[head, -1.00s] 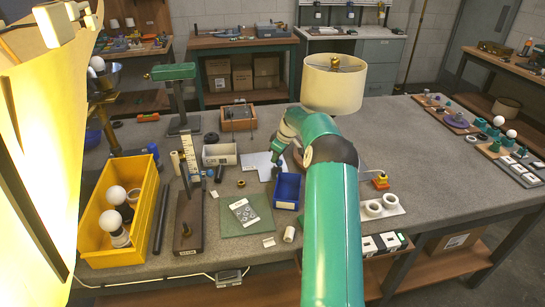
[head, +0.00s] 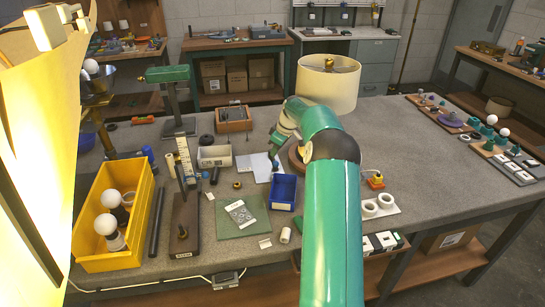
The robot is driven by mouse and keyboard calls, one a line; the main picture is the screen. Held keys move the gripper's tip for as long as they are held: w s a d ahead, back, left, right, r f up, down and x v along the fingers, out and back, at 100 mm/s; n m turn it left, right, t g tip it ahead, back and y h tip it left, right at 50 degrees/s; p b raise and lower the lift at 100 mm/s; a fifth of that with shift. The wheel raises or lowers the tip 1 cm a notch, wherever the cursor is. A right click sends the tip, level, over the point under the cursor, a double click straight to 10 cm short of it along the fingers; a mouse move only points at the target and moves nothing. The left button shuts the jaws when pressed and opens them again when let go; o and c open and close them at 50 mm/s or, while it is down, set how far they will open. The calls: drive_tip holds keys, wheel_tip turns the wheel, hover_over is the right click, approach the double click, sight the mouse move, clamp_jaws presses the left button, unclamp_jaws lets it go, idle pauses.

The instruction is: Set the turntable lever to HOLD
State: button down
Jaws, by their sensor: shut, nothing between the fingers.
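A lamp with a cream drum shade (head: 328,85) stands behind my arm. A round brown base (head: 296,158) shows partly beneath it, just left of my arm's elbow; it may be the turntable, but most of it is hidden by my arm. I cannot make out a lever or a HOLD mark. My gripper (head: 273,156) is small and dark in the head view. It points down beside the left edge of the brown base, over the white sheets (head: 258,166), and appears shut and empty. I cannot tell whether it touches anything.
A blue bin (head: 283,192) stands just in front of my gripper. A yellow bin (head: 150,215) with bulbs is at the left. The bench at right centre is clear.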

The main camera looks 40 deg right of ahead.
drive_tip(key=shift+v, duration=1.6)
